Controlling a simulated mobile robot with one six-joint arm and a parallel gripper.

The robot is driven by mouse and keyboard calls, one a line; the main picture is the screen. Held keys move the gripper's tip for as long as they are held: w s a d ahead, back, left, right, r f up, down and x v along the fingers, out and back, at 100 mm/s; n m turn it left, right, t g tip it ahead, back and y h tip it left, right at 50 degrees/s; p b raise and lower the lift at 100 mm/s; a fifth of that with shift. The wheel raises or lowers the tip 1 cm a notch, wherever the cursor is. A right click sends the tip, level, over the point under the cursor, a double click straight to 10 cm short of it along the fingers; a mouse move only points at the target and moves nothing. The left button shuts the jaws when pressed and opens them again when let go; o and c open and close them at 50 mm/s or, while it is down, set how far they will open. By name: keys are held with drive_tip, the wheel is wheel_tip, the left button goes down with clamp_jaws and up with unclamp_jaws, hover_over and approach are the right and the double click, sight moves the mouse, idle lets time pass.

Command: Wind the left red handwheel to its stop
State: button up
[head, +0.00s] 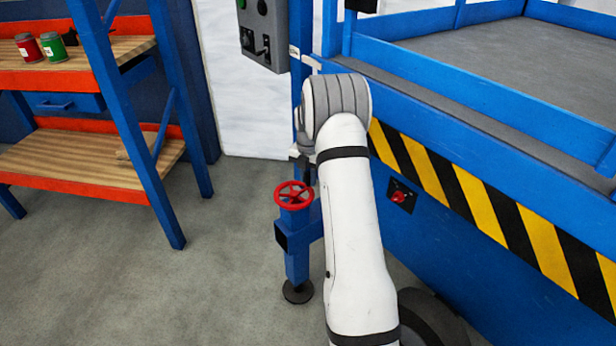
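A red handwheel (294,195) lies flat on top of a blue stabiliser leg (297,258) at the left corner of the blue platform. It is the only handwheel I see. My white arm reaches up from the bottom and bends at its wrist just above and to the right of the wheel. My gripper (308,172) is mostly hidden behind the arm. A small dark part of it shows close above the wheel's right rim. I cannot tell whether it touches the wheel or how its fingers stand.
The blue platform (470,130) with a yellow-black striped side fills the right. A red rotary switch (399,197) sits on its side. A grey control box (262,32) hangs above. A blue shelf (84,155) with cans stands left. Floor between is clear.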

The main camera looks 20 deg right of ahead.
clamp_jaws()
